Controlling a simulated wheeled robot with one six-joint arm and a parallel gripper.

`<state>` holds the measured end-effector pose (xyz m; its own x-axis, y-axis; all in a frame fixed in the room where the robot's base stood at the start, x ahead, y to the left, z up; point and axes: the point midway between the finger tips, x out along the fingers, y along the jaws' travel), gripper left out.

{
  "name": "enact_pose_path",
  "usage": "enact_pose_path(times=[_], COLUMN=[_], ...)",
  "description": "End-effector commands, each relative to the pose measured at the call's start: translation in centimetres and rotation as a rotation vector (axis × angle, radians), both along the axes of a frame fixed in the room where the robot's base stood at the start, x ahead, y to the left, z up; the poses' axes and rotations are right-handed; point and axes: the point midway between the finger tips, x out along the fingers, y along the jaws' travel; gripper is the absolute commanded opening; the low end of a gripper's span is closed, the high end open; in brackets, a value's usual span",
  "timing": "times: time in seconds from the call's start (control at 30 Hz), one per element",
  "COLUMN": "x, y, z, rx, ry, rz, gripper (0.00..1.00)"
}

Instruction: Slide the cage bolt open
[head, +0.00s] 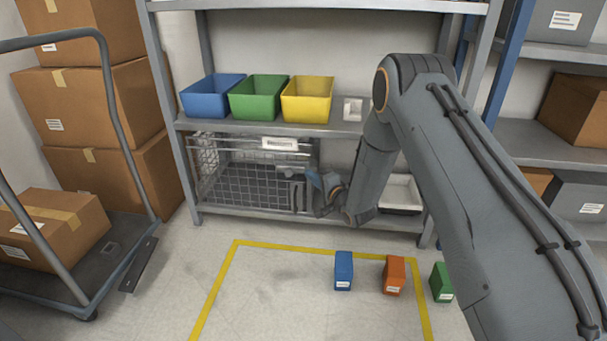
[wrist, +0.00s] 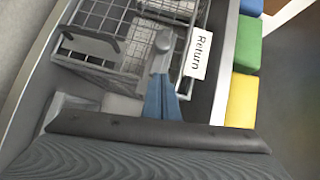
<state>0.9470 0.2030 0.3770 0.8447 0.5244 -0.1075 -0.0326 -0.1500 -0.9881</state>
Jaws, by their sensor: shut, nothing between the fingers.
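The wire cage (head: 238,184) stands on the lower shelf, with its mesh front facing out; part of it also shows in the wrist view (wrist: 110,45). A grey bolt with a round knob (wrist: 163,42) is on the cage beside a white "Return" label. My gripper (head: 314,180) is at the cage's right front. In the wrist view its blue fingers (wrist: 161,82) are together and empty, with their tips close to the knob; I cannot tell whether they touch it. My wrist hides the right side of the cage in the head view.
Blue (head: 212,97), green (head: 258,98) and yellow (head: 307,101) bins stand on the shelf above. A white tray (head: 401,194) lies right of the cage, partly behind my arm. Small blue, orange and green boxes stand on the floor by yellow tape. A loaded cart is left.

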Motion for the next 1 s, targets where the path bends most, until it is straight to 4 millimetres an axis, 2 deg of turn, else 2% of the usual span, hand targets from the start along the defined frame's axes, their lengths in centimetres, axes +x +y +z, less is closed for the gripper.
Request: enact_pose_path(times=[0.03,0.1,0.4,0.6,1.0], x=[-1.4,-2.8,-7.1,-8.2,-8.2], y=[-0.6,-1.3,-4.2,-4.8,-4.7], z=[0.3,0.5,0.9,0.9,1.2], rx=[-0.001,-0.001,0.0,-0.001,-0.013], ry=[0.006,0.007,0.005,0.003,0.004], rz=[0.0,0.001,0.0,0.001,0.002], gripper=[0.0,0.0,0.0,0.0,0.0])
